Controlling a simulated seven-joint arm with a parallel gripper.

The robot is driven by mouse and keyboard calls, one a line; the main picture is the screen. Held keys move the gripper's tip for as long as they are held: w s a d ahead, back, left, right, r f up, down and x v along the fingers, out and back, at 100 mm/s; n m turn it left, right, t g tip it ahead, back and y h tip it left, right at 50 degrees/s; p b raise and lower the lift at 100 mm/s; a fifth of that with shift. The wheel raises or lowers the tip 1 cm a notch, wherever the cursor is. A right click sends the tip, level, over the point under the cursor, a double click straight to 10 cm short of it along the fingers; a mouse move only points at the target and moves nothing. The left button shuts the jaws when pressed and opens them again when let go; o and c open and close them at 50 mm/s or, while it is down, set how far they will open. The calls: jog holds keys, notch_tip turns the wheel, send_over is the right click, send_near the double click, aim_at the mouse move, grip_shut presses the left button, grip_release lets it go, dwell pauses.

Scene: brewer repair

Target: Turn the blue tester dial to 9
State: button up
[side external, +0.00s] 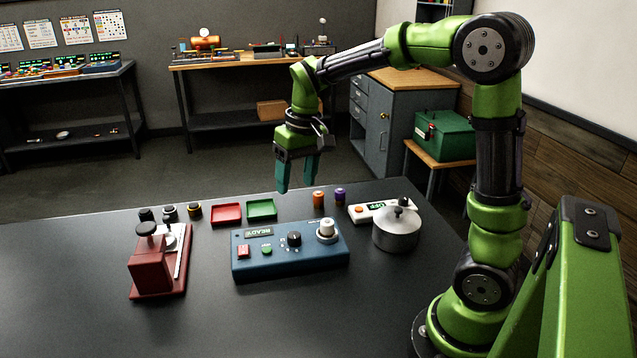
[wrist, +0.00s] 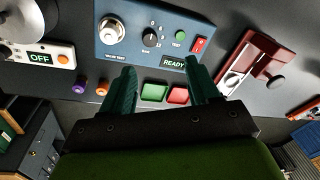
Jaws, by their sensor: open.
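The blue tester (side external: 290,262) stands in the middle of the dark table, with a black dial (side external: 294,239) on its top face. It also has a red switch, a green button, a silver-white fitting (side external: 326,230) and a READY display. In the wrist view the tester (wrist: 130,45) is upside down, and its dial (wrist: 150,38) has small numbers around it that are too small to read surely. I cannot tell the dial's setting. My gripper (side external: 296,188) is open and empty, above the table behind the tester, apart from the dial. Its two teal fingers also show in the wrist view (wrist: 160,88).
A red press-like device (side external: 155,270) stands left of the tester. Red (side external: 226,214) and green (side external: 261,209) trays lie behind it. Orange (side external: 318,199) and purple (side external: 340,196) cylinders, an OFF-marked white box (side external: 367,211) and a lidded metal pot (side external: 396,235) stand right. The front table is clear.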

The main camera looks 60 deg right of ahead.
aim_at(294, 234)
jog(key=shift+n+g, duration=0.6)
jog(key=shift+n, duration=0.1)
jog(key=w+f, duration=0.1)
jog(key=f, duration=0.4)
jog(key=d+f, duration=0.1)
jog(key=f, duration=0.4)
jog(key=w+f, duration=0.1)
jog(key=f, duration=0.5)
jog(key=shift+w+d, duration=0.3)
jog(key=shift+c, duration=0.2)
jog(key=c, duration=1)
